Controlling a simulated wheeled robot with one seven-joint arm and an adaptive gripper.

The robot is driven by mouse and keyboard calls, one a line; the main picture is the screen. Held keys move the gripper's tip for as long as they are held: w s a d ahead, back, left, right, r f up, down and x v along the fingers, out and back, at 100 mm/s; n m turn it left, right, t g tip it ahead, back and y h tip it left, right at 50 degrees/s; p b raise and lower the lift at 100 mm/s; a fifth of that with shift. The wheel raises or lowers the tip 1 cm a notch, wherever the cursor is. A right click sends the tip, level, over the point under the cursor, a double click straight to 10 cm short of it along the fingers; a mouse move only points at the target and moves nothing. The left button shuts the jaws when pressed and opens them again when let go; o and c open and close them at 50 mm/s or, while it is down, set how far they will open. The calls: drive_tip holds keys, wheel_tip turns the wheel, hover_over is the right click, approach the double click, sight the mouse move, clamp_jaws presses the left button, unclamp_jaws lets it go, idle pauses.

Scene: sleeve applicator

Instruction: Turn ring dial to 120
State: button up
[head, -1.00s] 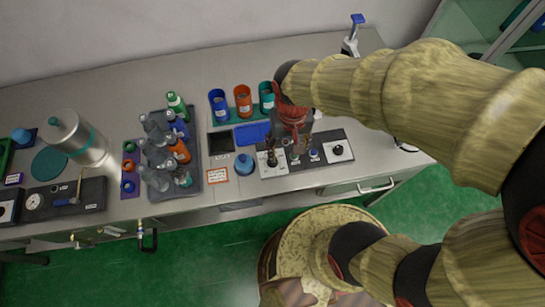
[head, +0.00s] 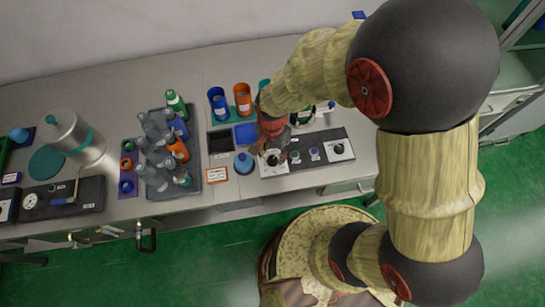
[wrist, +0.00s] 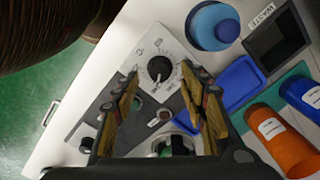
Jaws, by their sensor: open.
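A dial with a round black knob (wrist: 159,68) sits on a white plate (wrist: 147,50) with a ring of small marks. In the wrist view the knob lies between my fingertips. A small light mark shows near the knob's lower edge, but I cannot read the numbers. My gripper (wrist: 160,72) is open, with one finger on each side of the knob; I cannot tell its height above it. In the head view my gripper (head: 268,150) is over the left white plate (head: 272,168) and hides part of it. A second white plate with a black knob (head: 338,148) is at the panel's right end.
A blue round-topped item (head: 244,162) stands close left of the dial. Blue (head: 218,103) and orange (head: 243,98) cups stand behind, by a blue tray (head: 252,133). A grey rack of bottles (head: 188,185) is further left.

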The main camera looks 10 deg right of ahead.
sight(273, 160)
drive_tip(key=shift+f, duration=1.45)
drive_tip(key=shift+c, duration=0.7)
clamp_jaws()
